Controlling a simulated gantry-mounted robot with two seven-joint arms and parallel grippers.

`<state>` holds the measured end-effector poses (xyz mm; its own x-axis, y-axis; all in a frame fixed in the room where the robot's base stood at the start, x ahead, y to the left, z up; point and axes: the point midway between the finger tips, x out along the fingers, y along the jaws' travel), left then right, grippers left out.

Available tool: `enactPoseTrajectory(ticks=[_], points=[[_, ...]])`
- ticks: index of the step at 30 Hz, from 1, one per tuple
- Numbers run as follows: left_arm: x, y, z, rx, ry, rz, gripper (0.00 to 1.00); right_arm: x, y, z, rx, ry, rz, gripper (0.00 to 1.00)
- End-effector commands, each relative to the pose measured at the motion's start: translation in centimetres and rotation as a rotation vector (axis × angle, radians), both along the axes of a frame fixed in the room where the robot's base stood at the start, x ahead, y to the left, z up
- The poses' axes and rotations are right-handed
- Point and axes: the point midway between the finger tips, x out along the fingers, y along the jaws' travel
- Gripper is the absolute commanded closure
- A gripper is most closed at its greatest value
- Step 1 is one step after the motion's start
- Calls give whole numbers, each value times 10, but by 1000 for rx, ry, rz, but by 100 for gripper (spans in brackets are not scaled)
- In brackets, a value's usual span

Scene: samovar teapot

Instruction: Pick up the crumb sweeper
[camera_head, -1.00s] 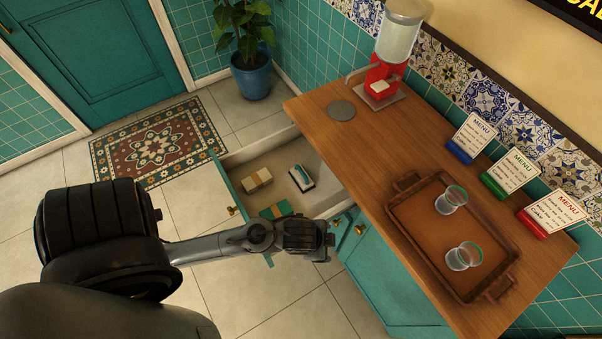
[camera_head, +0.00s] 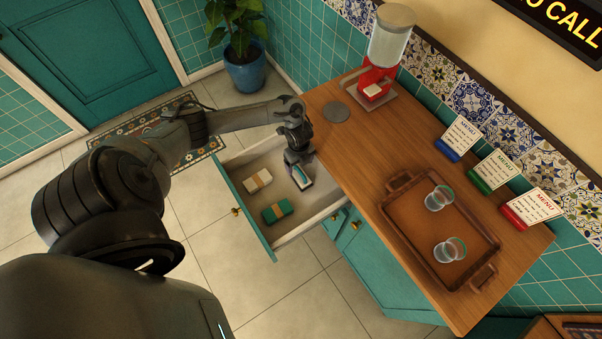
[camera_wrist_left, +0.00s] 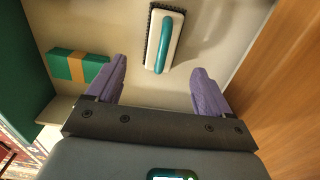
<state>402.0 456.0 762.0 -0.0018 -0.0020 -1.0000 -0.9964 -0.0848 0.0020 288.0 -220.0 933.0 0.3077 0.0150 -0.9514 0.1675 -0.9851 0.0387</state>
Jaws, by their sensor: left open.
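The crumb sweeper (camera_head: 302,177) lies in the open drawer, near the cabinet side. It has a white body, a teal handle and dark bristles. In the left wrist view the crumb sweeper (camera_wrist_left: 164,40) lies ahead of the fingertips, roughly between their lines and apart from them. My left gripper (camera_head: 298,160) points down over the drawer, right by the sweeper, and partly covers it in the head view. In the left wrist view my left gripper (camera_wrist_left: 162,78) is open, its purple fingers spread with nothing between them. My right gripper is not in view.
The drawer (camera_head: 232,170) also holds a green bundle (camera_head: 277,211) and a cream bundle (camera_head: 257,181). The wooden counter (camera_head: 345,150) overhangs the drawer's right side. On it are a tray (camera_head: 415,235) with two glasses, menu stands and a red dispenser (camera_head: 375,80).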

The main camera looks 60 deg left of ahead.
Motion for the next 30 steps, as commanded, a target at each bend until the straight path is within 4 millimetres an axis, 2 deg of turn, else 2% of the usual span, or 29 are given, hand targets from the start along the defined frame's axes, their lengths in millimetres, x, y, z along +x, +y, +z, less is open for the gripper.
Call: enactPoseTrajectory(ticks=[3,11,21,30], points=[[0,0,-16,0,0,2,19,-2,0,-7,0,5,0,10],[1,0,-30,1,-1,1,19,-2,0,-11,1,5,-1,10],[4,-1,-70,1,-1,0,19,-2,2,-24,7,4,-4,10],[4,0,-75,2,-3,0,19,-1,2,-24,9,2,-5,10]])
